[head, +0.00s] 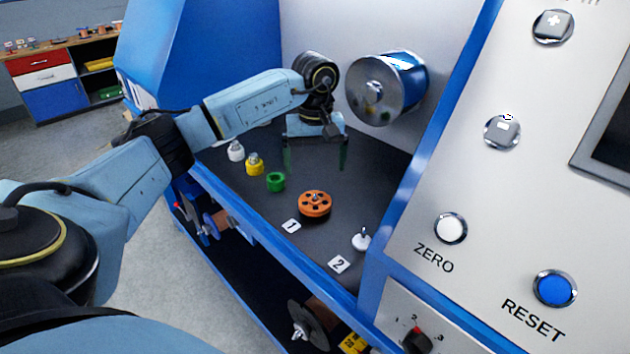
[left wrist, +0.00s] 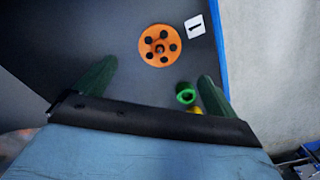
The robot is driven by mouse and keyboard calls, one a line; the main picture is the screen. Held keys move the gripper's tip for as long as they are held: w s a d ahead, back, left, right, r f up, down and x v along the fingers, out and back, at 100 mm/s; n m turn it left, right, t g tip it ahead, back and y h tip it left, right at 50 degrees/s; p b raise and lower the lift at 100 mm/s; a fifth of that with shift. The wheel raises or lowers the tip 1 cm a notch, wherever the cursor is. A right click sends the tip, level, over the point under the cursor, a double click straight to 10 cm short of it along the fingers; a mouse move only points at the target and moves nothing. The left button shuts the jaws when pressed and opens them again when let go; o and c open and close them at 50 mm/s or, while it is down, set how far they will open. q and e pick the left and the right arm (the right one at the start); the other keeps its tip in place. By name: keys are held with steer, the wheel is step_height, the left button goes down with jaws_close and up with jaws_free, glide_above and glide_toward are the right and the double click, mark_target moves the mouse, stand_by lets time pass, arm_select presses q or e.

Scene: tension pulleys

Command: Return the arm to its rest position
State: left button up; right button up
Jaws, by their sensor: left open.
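My left arm reaches in from the left in the head view. My left gripper (head: 316,155) is open and empty, fingers pointing down above the dark shelf (head: 375,180). Its green fingers show wide apart in the left wrist view (left wrist: 155,85). An orange pulley with dark holes (head: 314,203) sits on the shelf by label 1 (head: 291,226); it also shows in the left wrist view (left wrist: 160,45), apart from the fingers. My right gripper is not in view.
A green piece (head: 275,181), a yellow piece (head: 254,164) and a white piece (head: 236,151) stand near the shelf's front edge. A small white peg (head: 361,240) stands by label 2 (head: 339,263). A metal drum (head: 385,88) juts from the back wall. A button panel (head: 500,190) rises at right.

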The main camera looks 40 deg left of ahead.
arm_select(q)
step_height(320, 180, up, 3)
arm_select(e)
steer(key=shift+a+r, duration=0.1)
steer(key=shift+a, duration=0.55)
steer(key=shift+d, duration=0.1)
